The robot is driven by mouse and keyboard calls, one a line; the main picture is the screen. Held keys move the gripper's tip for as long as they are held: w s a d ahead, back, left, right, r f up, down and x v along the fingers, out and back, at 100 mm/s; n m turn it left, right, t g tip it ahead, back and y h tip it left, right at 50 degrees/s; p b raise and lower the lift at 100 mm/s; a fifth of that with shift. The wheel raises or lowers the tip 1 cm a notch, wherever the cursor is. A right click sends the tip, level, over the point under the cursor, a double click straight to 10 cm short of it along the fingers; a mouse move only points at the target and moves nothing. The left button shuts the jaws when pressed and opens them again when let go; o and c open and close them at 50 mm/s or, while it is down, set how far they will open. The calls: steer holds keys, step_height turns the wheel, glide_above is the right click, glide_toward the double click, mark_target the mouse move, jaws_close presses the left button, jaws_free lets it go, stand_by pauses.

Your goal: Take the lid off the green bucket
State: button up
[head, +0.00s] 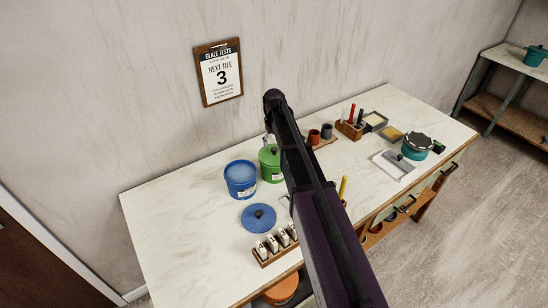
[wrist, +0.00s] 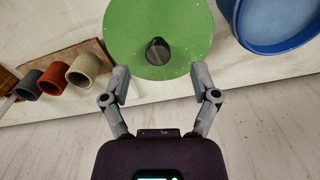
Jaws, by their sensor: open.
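The green bucket (head: 271,170) stands near the back of the table, beside the blue bucket. Its green lid (wrist: 155,25) with a dark round knob (wrist: 158,51) is on it. The knob also shows in the head view (head: 274,152). My gripper (wrist: 159,75) is open and empty, with its fingers apart at the lid's near edge in the wrist view. The knob lies centred ahead of the fingertips, not between them. The distance in height between fingers and lid is unclear.
The blue bucket (head: 240,179) stands open left of the green one; its blue lid (head: 258,217) lies flat in front. A rack of white bottles (head: 272,247) is at the front edge. Small cups (head: 314,136) stand to the right. The table's left end is clear.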

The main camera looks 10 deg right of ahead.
mark_target(275, 149)
steer(key=shift+d+f+b, duration=0.1)
steer(key=shift+f+b, duration=1.65)
steer(key=shift+f, duration=0.3)
jaws_close()
